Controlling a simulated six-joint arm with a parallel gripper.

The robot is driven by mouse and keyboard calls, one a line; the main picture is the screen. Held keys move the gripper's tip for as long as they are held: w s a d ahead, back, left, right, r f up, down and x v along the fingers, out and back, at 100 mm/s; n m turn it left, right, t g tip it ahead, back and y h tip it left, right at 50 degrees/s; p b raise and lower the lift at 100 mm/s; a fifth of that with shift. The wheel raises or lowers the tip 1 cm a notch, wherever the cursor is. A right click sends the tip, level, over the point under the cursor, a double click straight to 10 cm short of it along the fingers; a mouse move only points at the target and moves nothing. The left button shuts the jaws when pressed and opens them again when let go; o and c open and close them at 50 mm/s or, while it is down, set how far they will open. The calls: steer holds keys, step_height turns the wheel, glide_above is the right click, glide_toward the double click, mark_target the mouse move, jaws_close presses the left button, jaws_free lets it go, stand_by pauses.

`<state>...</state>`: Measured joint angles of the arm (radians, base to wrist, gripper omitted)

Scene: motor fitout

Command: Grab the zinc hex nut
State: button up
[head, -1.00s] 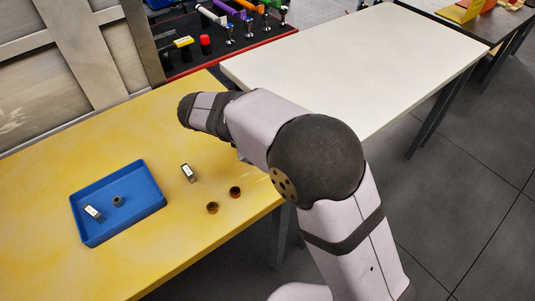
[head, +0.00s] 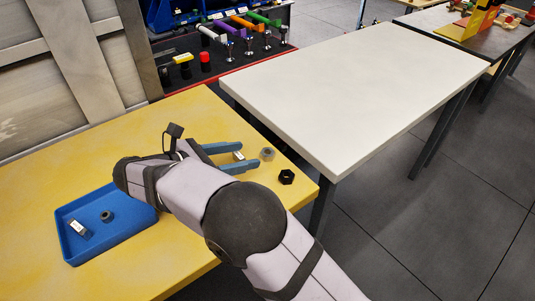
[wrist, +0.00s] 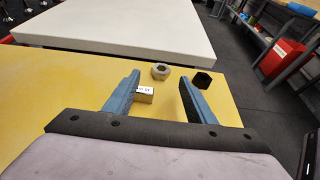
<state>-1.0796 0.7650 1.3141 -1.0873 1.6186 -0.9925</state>
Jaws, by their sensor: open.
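The zinc hex nut (head: 267,154) is a grey ring-like nut lying on the yellow table, just beyond my fingertips; it also shows in the wrist view (wrist: 161,72). My gripper (head: 250,156) is open, its two blue fingers pointing toward the nut and the table's right end. In the wrist view my gripper (wrist: 159,78) has a small labelled block (wrist: 144,94) between its fingers, nearer the left one. That block also shows in the head view (head: 238,155). No grip on it is visible.
A black hex nut (head: 287,177) lies right of the zinc nut, near the table edge. A blue tray (head: 72,251) holds a labelled block (head: 78,228) and a dark grey nut (head: 107,216). A bare white table (head: 350,80) stands beyond. My arm hides the middle of the yellow table.

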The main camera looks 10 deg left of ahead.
mark_target(269, 151)
steer(key=shift+x, duration=3.8)
steer(key=shift+s, duration=0.15)
steer(key=c, duration=1.2)
